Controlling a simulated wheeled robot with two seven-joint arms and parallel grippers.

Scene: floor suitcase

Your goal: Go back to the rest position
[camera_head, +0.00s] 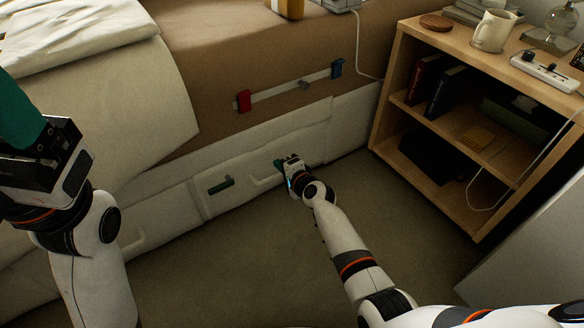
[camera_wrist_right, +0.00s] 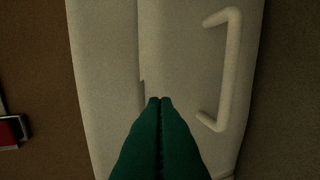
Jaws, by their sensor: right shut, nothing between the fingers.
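My right gripper (camera_head: 279,165) is in front of the white panelled side (camera_head: 310,140) below the brown bed side. In the right wrist view its two green fingers (camera_wrist_right: 160,101) are pressed together with nothing between them. A white bar handle (camera_wrist_right: 232,70) on the panel stands to the right of the fingers, apart from them. It also shows in the head view (camera_head: 268,182), just below the gripper. My left gripper (camera_head: 22,112) is at the left edge of the head view, raised, with a green finger partly out of frame; its opening is hidden.
A dark green handle (camera_head: 221,185) is on the panel to the left. A rail with a red block (camera_head: 243,100) and a blue block (camera_head: 337,68) is above. A wooden shelf (camera_head: 385,85) with books stands at the right. The carpet (camera_head: 235,265) is clear.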

